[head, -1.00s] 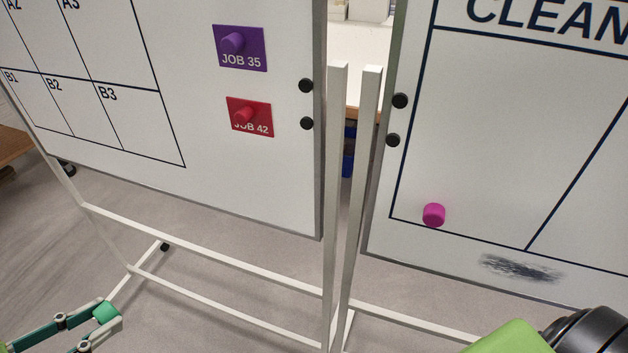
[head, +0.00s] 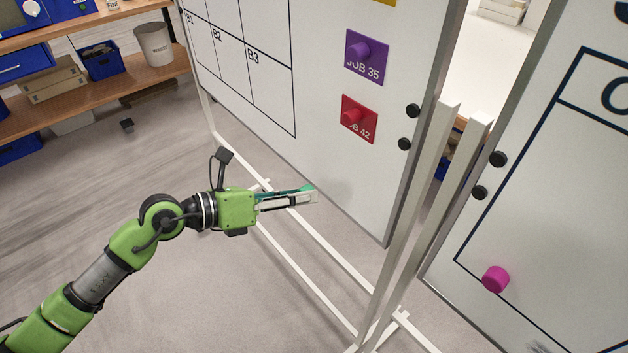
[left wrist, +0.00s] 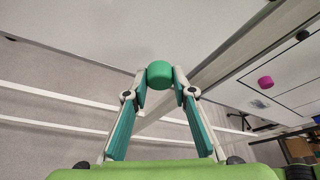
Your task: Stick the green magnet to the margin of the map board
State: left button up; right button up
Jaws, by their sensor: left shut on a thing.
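The map board (head: 330,170) is the left whiteboard in the head view, with a black grid marked B1, B2 and B3. My left gripper (head: 308,196) is at its lower margin, below the grid. It is shut on the green magnet (head: 309,188), which is mostly hidden there. In the left wrist view the round green magnet (left wrist: 159,73) sits between the two fingertips (left wrist: 160,82), with the board behind it. I cannot tell whether the magnet touches the board. My right gripper is not in view.
A purple JOB 35 card (head: 367,58) and a red JOB 42 card (head: 359,118) hang on the map board under magnets. A second whiteboard (head: 560,250) with a pink magnet (head: 495,279) stands to the right. Shelves (head: 110,70) stand at the back left.

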pick_arm(q)
jog(key=d, duration=0.2)
jog(key=w+r, duration=0.1)
jog(key=shift+d, duration=0.4)
jog(key=shift+d+n, duration=0.2)
jog(key=shift+n, duration=0.1)
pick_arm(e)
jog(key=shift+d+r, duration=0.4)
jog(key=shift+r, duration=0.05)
pick_arm(q)
jog(key=shift+p, duration=0.3)
jog(key=shift+r, duration=0.1)
jog(key=shift+w+d+p, duration=0.65)
jog(key=shift+w+d, duration=1.25)
jog(key=shift+w, duration=0.05)
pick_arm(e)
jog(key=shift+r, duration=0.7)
pick_arm(q)
jog(key=shift+p, duration=0.45)
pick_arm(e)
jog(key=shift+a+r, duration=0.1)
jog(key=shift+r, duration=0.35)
